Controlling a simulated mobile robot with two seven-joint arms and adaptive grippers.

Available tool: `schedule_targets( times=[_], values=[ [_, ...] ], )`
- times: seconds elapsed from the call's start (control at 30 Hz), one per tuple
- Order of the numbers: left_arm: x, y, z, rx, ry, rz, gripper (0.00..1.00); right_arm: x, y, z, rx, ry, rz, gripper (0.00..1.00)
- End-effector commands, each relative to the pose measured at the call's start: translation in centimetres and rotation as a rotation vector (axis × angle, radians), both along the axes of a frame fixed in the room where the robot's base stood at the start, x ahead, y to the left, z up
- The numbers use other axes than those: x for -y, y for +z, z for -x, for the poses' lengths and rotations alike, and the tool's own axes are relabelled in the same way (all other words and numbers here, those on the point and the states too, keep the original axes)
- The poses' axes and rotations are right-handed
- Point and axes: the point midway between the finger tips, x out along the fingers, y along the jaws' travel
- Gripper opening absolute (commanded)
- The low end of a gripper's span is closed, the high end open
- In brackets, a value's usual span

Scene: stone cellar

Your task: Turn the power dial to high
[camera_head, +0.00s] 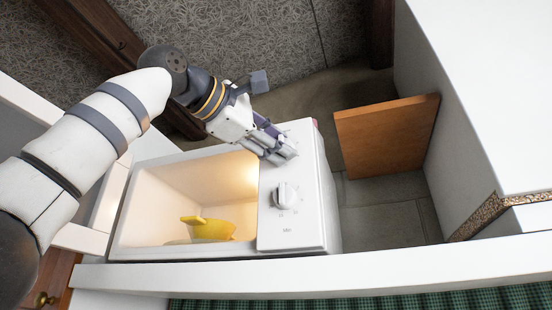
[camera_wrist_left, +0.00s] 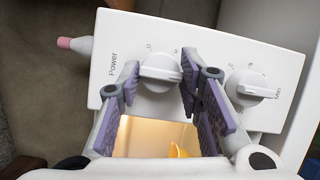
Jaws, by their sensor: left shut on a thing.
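The white microwave (camera_head: 315,230) has a lit, open cavity and a control panel with two dials. The power dial (camera_wrist_left: 160,68) is white with a raised grip bar and sits beside the printed "Power" label in the left wrist view. My left gripper (camera_head: 282,154) has its purple-padded fingers on either side of this dial, shut on it; it also shows in the left wrist view (camera_wrist_left: 158,84). In the head view the fingers hide most of the power dial. The second dial, marked "Min" (camera_head: 285,195), is free; it also shows in the left wrist view (camera_wrist_left: 250,86). My right gripper is not in view.
A yellow object (camera_head: 212,229) lies in the lit cavity. A brown board (camera_head: 385,135) leans right of the microwave. A white object with a pink tip (camera_wrist_left: 78,44) is beside the panel. White walls or panels enclose the niche at the front and right.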

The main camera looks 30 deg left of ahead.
Motion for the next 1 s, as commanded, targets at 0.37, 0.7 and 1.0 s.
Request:
schedule_targets(
  times=[0.37,0.7,1.0],
  values=[
    [-0.1,0.2,0.1,0.006,0.001,0.003,0.52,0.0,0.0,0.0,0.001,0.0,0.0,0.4],
    [-0.3,0.1,2.2,0.004,-0.004,0.002,0.52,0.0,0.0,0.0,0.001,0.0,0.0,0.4],
    [-1.6,0.1,9.9,0.008,-0.001,0.004,0.52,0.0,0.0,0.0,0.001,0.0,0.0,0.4]
  ],
)
